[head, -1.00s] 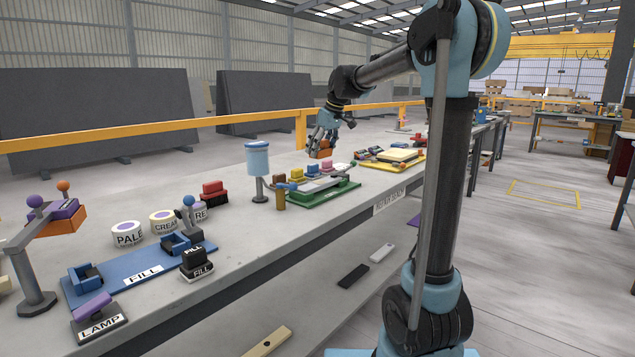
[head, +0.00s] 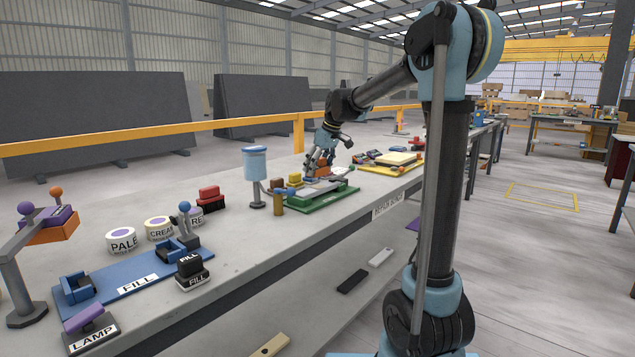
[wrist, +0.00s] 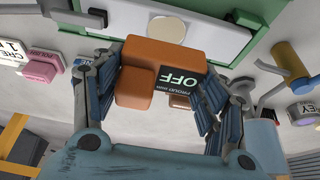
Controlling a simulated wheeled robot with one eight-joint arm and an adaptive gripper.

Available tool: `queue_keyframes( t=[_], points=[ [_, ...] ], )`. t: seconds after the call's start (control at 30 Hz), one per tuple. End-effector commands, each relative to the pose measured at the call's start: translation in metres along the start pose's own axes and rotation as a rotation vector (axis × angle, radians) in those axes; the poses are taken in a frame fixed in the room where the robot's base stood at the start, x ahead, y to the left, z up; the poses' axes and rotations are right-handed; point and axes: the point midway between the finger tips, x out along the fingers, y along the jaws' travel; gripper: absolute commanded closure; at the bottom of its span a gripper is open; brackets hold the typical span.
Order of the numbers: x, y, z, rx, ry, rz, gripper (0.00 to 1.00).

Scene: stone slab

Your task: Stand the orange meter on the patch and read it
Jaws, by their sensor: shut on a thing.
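My gripper (wrist: 157,88) is shut on the orange meter (wrist: 148,52), with a finger on each side. The meter's dark face (wrist: 180,80) reads OFF in the wrist view. In the head view my gripper (head: 319,163) is low over the back of the green tray (head: 318,203), and the meter is mostly hidden. The wrist view shows a pale round patch (wrist: 157,20) on the light slab in the green frame (wrist: 235,42), just beyond the meter. I cannot tell whether the meter touches the slab.
A blue-topped canister (head: 256,165) stands left of the green tray. A yellow tray (head: 388,168) lies to its right. A blue FILL board (head: 135,283), labelled tubs (head: 122,242) and a LAMP block (head: 91,335) are at the near left. The bench front is open.

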Motion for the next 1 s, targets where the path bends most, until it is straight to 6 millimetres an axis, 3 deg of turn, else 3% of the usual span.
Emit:
queue_keyframes(
  t=[0.17,0.43,0.8,0.83,0.9,1.0],
  points=[
    [0.009,0.000,0.004,0.000,0.000,0.000,0.61],
    [0.040,0.001,0.016,0.000,0.000,0.000,0.61],
    [0.044,0.001,0.018,0.001,0.000,0.000,0.61],
    [0.044,0.001,0.018,0.001,0.000,0.000,0.29],
    [0.043,0.001,0.018,0.001,0.000,0.000,0.14],
    [0.043,0.001,0.018,0.001,0.000,0.000,0.14]
  ],
)
